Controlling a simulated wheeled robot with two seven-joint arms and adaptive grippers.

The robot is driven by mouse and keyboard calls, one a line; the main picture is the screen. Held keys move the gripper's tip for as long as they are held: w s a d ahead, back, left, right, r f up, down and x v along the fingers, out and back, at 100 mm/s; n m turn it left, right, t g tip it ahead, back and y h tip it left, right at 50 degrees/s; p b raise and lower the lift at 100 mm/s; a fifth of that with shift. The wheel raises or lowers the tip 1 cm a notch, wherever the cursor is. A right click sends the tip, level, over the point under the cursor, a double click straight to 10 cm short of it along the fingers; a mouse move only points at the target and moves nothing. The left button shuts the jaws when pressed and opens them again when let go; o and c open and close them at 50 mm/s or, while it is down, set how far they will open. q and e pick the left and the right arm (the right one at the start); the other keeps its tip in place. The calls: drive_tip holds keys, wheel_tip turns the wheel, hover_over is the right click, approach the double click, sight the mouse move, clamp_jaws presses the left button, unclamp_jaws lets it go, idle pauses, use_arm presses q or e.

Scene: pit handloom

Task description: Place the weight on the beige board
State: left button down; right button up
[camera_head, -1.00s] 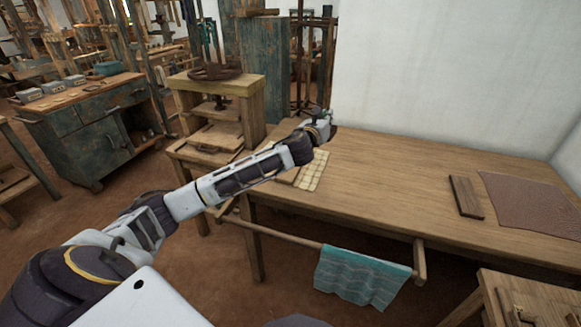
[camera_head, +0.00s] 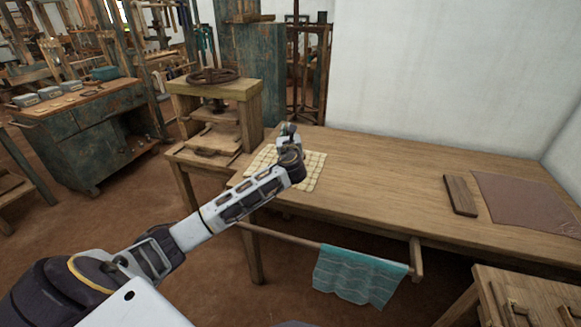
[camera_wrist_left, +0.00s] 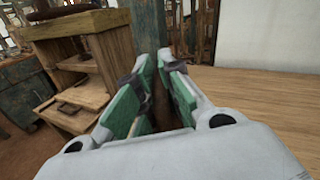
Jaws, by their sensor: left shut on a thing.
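The beige board (camera_head: 314,172), marked with a grid, lies at the left end of the long wooden table. My left arm crosses in front of it and hides part of it. My left gripper (camera_head: 288,131) is above the far side of the board in the head view; I cannot tell its exact height. In the left wrist view, the green-padded fingers of my left gripper (camera_wrist_left: 156,72) are shut on a narrow brown thing, which I take to be the weight (camera_wrist_left: 160,106). The fingers hide most of it. My right gripper is not in view.
A dark wooden block (camera_head: 460,195) and a brown sheet (camera_head: 525,203) lie at the table's right. The table's middle (camera_head: 385,180) is clear. A wooden press (camera_head: 215,105) stands left of the table. A teal cloth (camera_head: 360,275) hangs from the front rail.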

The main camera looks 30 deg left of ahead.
use_arm(q)
drive_tip(key=shift+r, duration=0.1)
idle(0.3)
drive_tip(key=shift+f+b, duration=0.3)
drive_tip(key=shift+f, duration=0.65)
drive_tip(key=shift+w+f+b, duration=0.1)
drive_tip(key=shift+f+b, duration=0.3)
drive_tip(key=shift+f, duration=1.45)
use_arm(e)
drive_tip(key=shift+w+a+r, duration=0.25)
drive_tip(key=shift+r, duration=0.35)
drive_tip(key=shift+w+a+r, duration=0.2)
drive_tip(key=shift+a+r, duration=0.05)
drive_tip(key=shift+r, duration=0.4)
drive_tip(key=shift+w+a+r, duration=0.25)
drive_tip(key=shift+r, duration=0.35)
